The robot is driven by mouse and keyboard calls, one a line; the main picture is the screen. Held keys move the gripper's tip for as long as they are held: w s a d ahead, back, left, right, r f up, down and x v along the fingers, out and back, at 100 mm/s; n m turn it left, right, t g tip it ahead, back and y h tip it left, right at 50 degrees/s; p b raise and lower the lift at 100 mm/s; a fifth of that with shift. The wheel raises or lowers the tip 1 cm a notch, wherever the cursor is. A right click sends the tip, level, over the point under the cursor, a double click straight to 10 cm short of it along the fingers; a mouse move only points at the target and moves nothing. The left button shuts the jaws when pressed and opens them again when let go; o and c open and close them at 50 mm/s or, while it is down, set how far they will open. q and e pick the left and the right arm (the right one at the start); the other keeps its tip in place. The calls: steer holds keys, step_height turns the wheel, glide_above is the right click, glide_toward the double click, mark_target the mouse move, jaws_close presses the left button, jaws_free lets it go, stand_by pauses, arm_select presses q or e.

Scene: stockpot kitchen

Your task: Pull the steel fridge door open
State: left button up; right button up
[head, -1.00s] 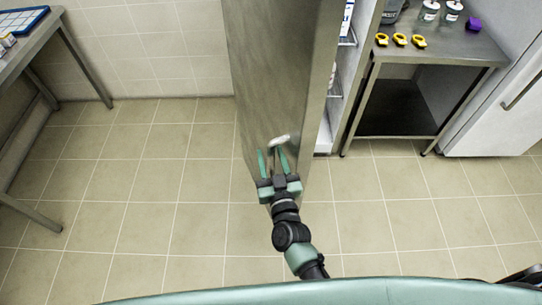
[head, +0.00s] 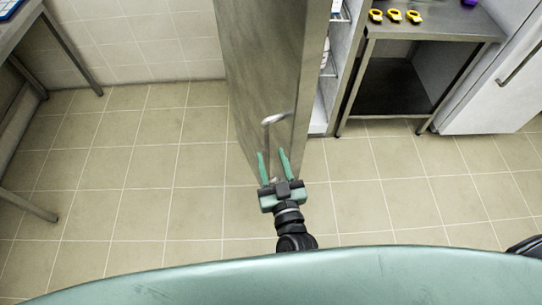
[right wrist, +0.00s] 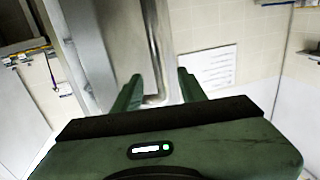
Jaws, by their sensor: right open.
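The steel fridge door (head: 262,60) stands swung open, seen nearly edge-on in the middle of the head view. Its handle (head: 273,119) is a bent metal bar low in that view; the bar (right wrist: 156,50) also shows upright in the right wrist view, lined up between my fingers. My right gripper (head: 272,156) is open and empty, its fingertips pointing at the door, a little short of the handle. The fridge interior (head: 338,65) with shelves shows to the right of the door. My left gripper is not in view.
A steel table (head: 440,25) with several yellow-and-black items (head: 394,16) stands right of the fridge, beside a white cabinet (head: 490,95). Another table (head: 22,40) stands at the left. The tiled floor (head: 130,190) left of the door is clear.

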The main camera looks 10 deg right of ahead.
steer(key=shift+f, duration=0.1)
steer(key=c, duration=0.5)
steer(key=shift+d+f+b, duration=0.15)
steer(key=shift+f+b, duration=0.05)
steer(key=shift+b, duration=0.1)
jaws_close()
steer(key=s+d+f+m+g+y+b, duration=0.2)
steer(key=s+d+f+m+y+b, duration=0.2)
steer(key=d+f+m+y+b, duration=0.55)
steer(key=w+a+r+m+h+p, duration=0.1)
steer(key=w+a+m+h, duration=0.1)
steer(key=w+a+m, duration=0.2)
steer(key=w+a, duration=0.3)
steer(key=w, duration=0.2)
steer(key=shift+h, duration=0.35)
